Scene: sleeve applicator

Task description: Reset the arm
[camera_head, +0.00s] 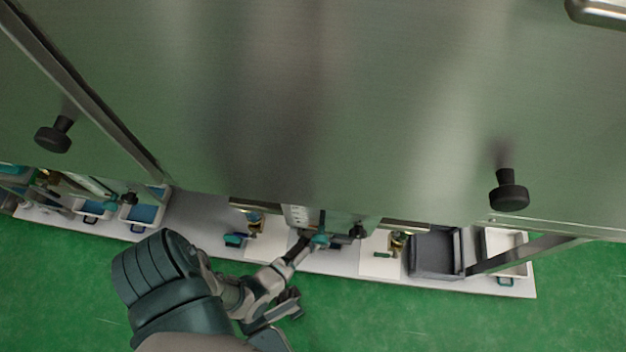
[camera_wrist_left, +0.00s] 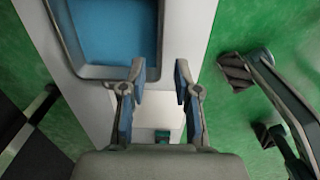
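In the left wrist view my left gripper (camera_wrist_left: 160,80) is open, with its two fingers apart and nothing between them. It hangs above a white surface, at the near end of a tray with a blue inside (camera_wrist_left: 113,30). A small teal piece (camera_wrist_left: 162,136) shows below, between the fingers. At the right of that view a second gripper, which looks like my right one (camera_wrist_left: 250,100), is over the green floor with its fingers spread and empty. In the head view my arm reaches in from the lower left to the shelf; overlapping parts hide which finger belongs to which gripper.
A large metal panel with black knobs (camera_head: 509,191) fills the upper head view. Below it a long white shelf (camera_head: 400,278) holds blue-lined trays (camera_head: 144,214) at left and a dark grey tray (camera_head: 435,252) at right. The green floor (camera_head: 430,325) in front is clear.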

